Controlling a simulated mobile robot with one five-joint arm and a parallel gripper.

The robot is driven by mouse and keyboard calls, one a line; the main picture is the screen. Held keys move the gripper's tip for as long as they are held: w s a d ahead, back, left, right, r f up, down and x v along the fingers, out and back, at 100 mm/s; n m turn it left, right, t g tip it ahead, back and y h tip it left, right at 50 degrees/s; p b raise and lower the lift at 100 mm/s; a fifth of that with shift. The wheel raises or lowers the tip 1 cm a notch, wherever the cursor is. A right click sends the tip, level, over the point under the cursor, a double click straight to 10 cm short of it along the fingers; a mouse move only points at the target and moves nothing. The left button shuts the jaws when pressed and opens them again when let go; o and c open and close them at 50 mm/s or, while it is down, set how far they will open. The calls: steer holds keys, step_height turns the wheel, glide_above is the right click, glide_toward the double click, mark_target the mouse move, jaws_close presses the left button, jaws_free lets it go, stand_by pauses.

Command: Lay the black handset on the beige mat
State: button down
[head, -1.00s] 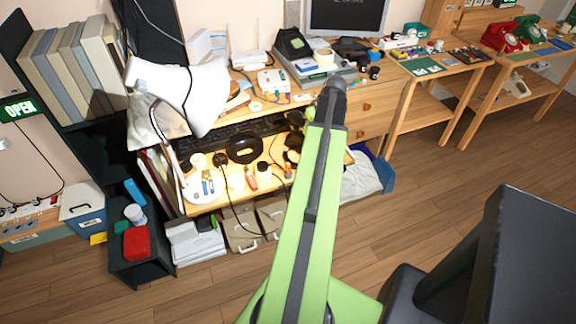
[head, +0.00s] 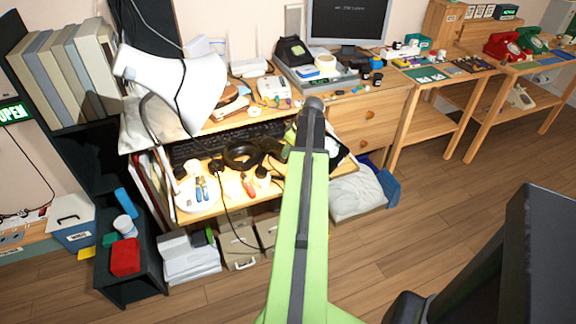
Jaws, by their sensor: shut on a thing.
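My green arm reaches up the middle of the head view, over the right part of the desk. My gripper (head: 313,112) is at its dark far end; the fingertips are hard to make out. It is shut on the black handset (head: 340,150), which is mostly hidden behind the arm. A dark part of it shows just right of the arm, above the pull-out shelf. I cannot pick out the beige mat in this view.
A lit wooden desk (head: 375,104) has a crowded shelf with a black keyboard (head: 215,146) and tools. A white lamp (head: 175,88) leans over its left side. Side tables with red (head: 500,45) and green (head: 532,43) phones stand at right. The floor (head: 440,165) between is clear.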

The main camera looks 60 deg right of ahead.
step_height(320, 180, down, 4)
steer(key=b, duration=0.4)
steer(key=shift+r, duration=0.3)
steer(key=shift+f, duration=0.15)
steer(key=c, duration=1.1)
jaws_free()
steer(key=p+v, duration=1.1)
steer(key=shift+w+r, duration=0.1)
steer(key=shift+r, duration=0.3)
steer(key=shift+s+r+p, duration=0.25)
steer(key=shift+r+p, duration=0.1)
steer(key=shift+p, duration=0.05)
steer(key=shift+f, duration=0.1)
